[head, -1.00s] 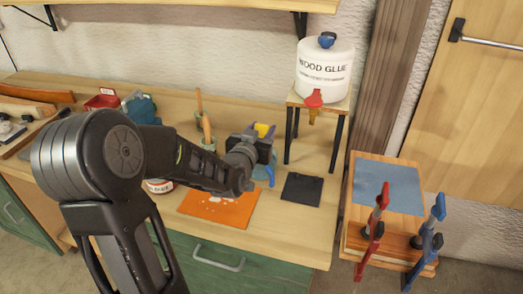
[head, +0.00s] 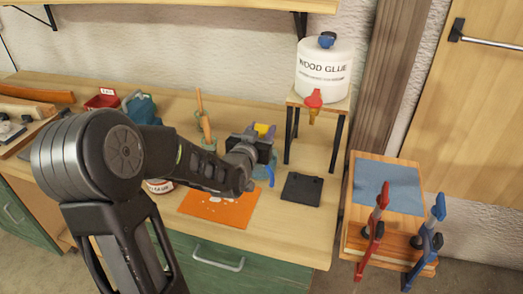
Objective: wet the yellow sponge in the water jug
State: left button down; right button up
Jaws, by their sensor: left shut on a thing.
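My left gripper (head: 260,133) is above the workbench, just behind the orange mat. It is shut on the yellow sponge (head: 263,129), of which only a small patch shows between the fingers. A blue thing (head: 270,173), perhaps the water jug, shows in part just below the gripper. The gripper and arm hide most of it, so I cannot tell whether the sponge is inside or above it. My right gripper is out of view.
A white wood glue tank (head: 325,72) with a red tap stands on a small stand at the back right. An orange mat (head: 222,208) and a dark square plate (head: 302,188) lie on the workbench (head: 300,238). Red and blue clamps (head: 375,225) stand at a wooden stack on the right.

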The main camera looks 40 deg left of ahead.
aim_at(262, 126)
pick_arm(q)
jog(key=shift+r, duration=0.1)
jog(key=shift+r+p, duration=1.05)
jog(key=shift+r, duration=0.9)
